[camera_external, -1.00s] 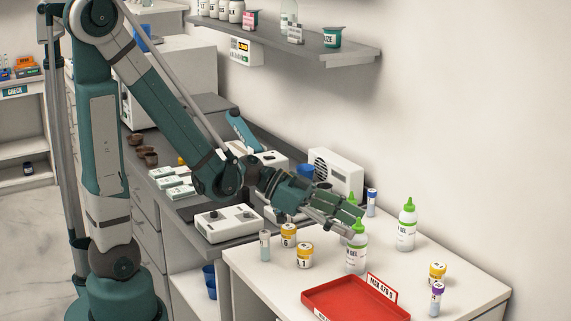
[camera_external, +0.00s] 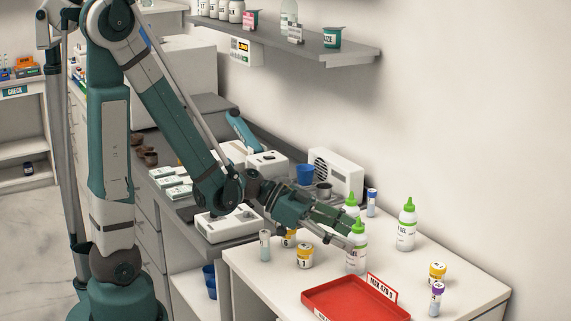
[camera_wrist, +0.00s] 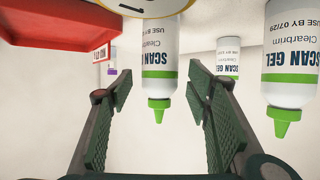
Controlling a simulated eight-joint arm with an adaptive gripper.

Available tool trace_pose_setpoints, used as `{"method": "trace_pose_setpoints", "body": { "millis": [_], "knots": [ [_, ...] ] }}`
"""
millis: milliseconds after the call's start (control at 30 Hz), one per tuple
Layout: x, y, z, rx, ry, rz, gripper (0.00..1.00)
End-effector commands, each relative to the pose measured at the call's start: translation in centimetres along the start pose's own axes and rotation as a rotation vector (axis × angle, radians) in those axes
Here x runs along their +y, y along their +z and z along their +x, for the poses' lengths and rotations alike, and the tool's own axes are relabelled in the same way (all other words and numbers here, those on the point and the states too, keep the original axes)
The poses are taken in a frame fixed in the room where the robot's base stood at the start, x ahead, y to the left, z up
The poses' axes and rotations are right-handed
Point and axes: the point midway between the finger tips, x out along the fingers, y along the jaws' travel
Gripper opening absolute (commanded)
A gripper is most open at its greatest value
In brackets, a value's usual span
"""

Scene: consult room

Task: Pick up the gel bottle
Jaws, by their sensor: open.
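Three white gel bottles with green caps stand upright on the white counter (camera_external: 270,285). The front gel bottle (camera_external: 357,258) is beside the red tray; another gel bottle (camera_external: 351,204) is behind it, and a third gel bottle (camera_external: 407,230) is farther right. My gripper (camera_external: 348,231) is open and empty, at the upper part of the front bottle. In the wrist view, which appears inverted, a gel bottle (camera_wrist: 157,75) shows beyond and between my open fingers (camera_wrist: 160,88), apart from both. Another gel bottle (camera_wrist: 290,60) is outside the right finger, and a more distant one (camera_wrist: 228,60) shows between.
The red tray (camera_external: 345,296) with a label card is just in front. Yellow-lidded jars (camera_external: 305,256) and a small tube (camera_external: 265,246) stand left. A yellow-lidded jar (camera_external: 437,272) and purple-capped tube (camera_external: 436,299) are right. A blue-capped tube (camera_external: 372,203) stands behind.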

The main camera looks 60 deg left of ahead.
Motion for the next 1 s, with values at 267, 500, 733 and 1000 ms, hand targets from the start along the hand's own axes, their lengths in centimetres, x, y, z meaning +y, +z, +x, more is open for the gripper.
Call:
{"method": "trace_pose_setpoints", "body": {
  "millis": [267, 500, 733, 1000],
  "knots": [
    [0.0, 0.4, 0.2, 0.000, 0.000, 0.000, 0.49],
    [0.0, 2.1, 0.9, 0.000, 0.000, 0.000, 0.49],
    [0.0, 3.0, 2.6, -0.001, 0.002, 0.000, 0.49],
    [0.0, 2.9, 4.1, 0.000, 0.001, 0.001, 0.49]
  ]
}}
